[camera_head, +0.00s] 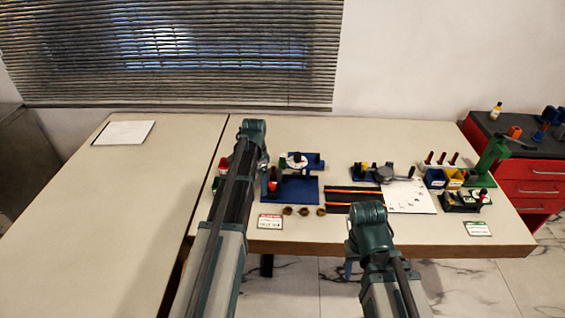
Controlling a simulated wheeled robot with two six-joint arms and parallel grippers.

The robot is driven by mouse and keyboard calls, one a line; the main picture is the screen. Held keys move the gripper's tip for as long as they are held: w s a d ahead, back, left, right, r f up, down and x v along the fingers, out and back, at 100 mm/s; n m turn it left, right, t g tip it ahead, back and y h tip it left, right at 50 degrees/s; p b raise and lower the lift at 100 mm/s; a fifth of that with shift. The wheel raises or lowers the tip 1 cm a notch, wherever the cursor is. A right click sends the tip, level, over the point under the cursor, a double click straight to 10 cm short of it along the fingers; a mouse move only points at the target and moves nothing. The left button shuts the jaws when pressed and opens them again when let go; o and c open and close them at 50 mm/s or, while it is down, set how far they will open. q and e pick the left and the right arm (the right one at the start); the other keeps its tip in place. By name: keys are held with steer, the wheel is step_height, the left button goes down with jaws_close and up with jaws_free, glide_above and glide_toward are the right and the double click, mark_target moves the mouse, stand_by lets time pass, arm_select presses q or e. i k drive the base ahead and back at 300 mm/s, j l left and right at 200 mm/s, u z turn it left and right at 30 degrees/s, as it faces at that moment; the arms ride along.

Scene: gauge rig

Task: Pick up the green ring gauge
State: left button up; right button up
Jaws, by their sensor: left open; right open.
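I cannot pick out a green ring gauge for sure. Three small brownish rings (304,211) lie in a row on the table, between my two arms; none looks green at this size. My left arm reaches over the table left of the rings, and its teal joint is near the back edge. My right arm is lower, right of the rings, with its teal joint at the front edge. The fingers of both grippers are hidden behind my arms, and neither is seen holding anything.
A blue fixture (300,189) stands behind the rings. A black tray with orange strips (354,199), a white sheet (412,197), small bins (435,178) and a green stand (490,158) are to the right. The left table (130,200) is mostly clear.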

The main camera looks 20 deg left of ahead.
mark_target(281, 161)
steer(key=i, duration=1)
